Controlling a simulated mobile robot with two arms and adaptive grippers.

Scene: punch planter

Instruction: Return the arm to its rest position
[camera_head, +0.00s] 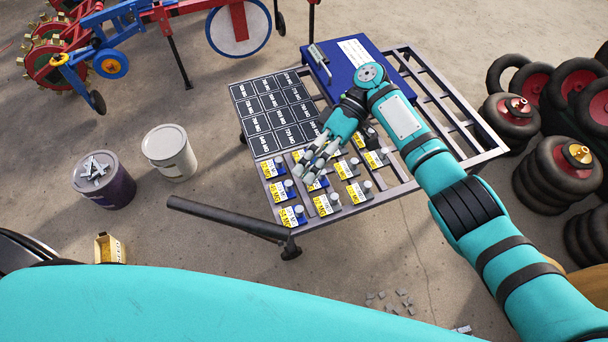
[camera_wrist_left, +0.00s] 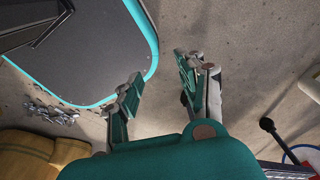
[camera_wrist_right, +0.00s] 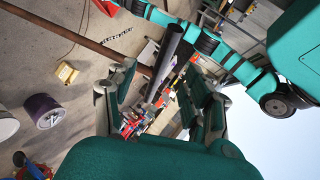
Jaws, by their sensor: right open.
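My right gripper (camera_head: 316,170) is in the head view, above the front part of the wheeled cart (camera_head: 470,150). Its fingers are spread over small tagged pieces with yellow labels. In the right wrist view its fingers (camera_wrist_right: 160,95) stand apart with nothing held between them. My right arm reaches in from the lower right, bent above the cart. My left gripper shows only in the left wrist view (camera_wrist_left: 160,85); its fingers are apart and empty, above bare ground. Parts of the tagged pieces are hidden behind my right fingers.
A dark label board (camera_head: 275,112) and a blue case (camera_head: 355,70) lie on the cart. A white bucket (camera_head: 170,152) and a purple bucket (camera_head: 110,190) stand left. Stacked tyres (camera_head: 555,175) are at the right. A red and blue machine (camera_head: 110,65) stands at the back left.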

